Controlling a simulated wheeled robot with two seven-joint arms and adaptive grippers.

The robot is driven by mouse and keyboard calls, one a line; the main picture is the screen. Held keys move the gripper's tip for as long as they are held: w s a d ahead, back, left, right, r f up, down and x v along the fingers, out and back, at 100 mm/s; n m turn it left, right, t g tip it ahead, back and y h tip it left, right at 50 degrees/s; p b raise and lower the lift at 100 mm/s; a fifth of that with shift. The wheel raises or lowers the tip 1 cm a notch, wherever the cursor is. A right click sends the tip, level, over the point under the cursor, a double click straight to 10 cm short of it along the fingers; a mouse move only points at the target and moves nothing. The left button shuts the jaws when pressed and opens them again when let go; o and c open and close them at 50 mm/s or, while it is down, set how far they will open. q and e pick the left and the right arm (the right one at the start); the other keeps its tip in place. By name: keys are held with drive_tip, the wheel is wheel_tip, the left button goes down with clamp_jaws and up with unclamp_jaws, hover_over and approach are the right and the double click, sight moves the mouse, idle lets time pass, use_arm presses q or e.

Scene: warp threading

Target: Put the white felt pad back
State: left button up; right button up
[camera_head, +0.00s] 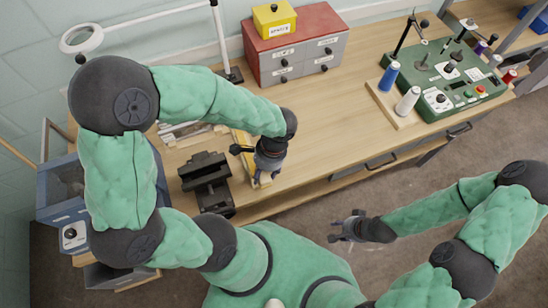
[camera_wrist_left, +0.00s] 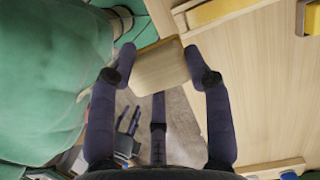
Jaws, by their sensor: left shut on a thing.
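My left gripper (camera_head: 262,176) is above the table's front edge in the head view. In the left wrist view its two fingers (camera_wrist_left: 160,70) are shut on the sides of a pale tan block (camera_wrist_left: 158,68) with rounded corners and a wood-like face. I cannot tell whether a white felt pad is part of this block; no separate white felt pad can be made out. My right gripper (camera_head: 343,230) is open and empty over the floor in front of the table. It also shows small in the left wrist view (camera_wrist_left: 128,120).
A yellow strip (camera_head: 243,145) lies by my left gripper. A black clamp-like fixture (camera_head: 206,178) stands left of it. A red-topped drawer box (camera_head: 297,48) carries a yellow box (camera_head: 274,18). A green machine (camera_head: 445,78) and thread spools (camera_head: 407,101) stand right. The middle tabletop (camera_head: 340,115) is clear.

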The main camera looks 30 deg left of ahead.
use_arm(q)
drive_tip(key=w+a+f, duration=0.1)
drive_tip(key=w+f, duration=0.2)
drive_tip(key=w, duration=0.1)
drive_tip(key=w+a+f+b, duration=0.1)
drive_tip(key=w+a+f, duration=0.1)
drive_tip(key=w+f, duration=0.1)
drive_tip(key=w+a+f, duration=0.1)
drive_tip(key=w+f, duration=0.2)
drive_tip(key=w, duration=0.2)
drive_tip(key=shift+a+b, duration=0.25)
drive_tip(key=shift+b, duration=0.05)
drive_tip(key=shift+w+a+f, duration=0.15)
drive_tip(key=shift+w+f, duration=0.2)
drive_tip(key=shift+f, duration=0.15)
drive_tip(key=shift+w+f+b, duration=0.1)
drive_tip(key=shift+f+b, duration=0.2)
drive_tip(key=shift+f, duration=1.25)
drive_tip(key=shift+f, duration=0.1)
drive_tip(key=o, duration=1.1)
